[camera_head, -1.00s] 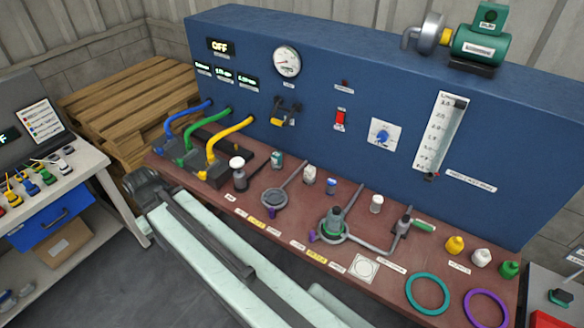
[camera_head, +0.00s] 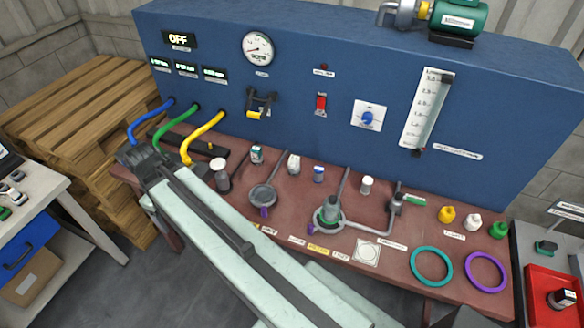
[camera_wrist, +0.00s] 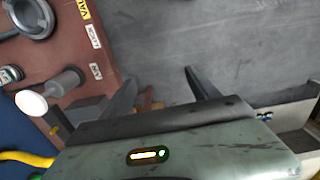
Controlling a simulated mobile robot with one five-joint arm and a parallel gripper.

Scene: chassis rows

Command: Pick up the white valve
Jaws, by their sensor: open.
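Several white-topped parts stand on the reddish workbench (camera_head: 300,205), and I cannot tell for sure which is the white valve. A small white knob-like part (camera_head: 473,222) stands at the right, between a yellow one (camera_head: 446,214) and a green one (camera_head: 498,230). A grey cylinder with a white cap (camera_head: 219,176) stands at the left, beside my arm; it also shows in the wrist view (camera_wrist: 47,92). My gripper (camera_wrist: 160,78) is open and empty, its fingers over the grey floor just beyond the bench edge. In the head view the fingers are hidden.
The blue panel (camera_head: 330,65) rises behind the bench. Blue, green and yellow hoses run from it at left. A ringed fixture (camera_head: 330,217) and teal (camera_head: 431,266) and purple (camera_head: 485,272) rings occupy the bench. A red tray (camera_head: 552,299) is at right; wooden pallets (camera_head: 80,110) are at left.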

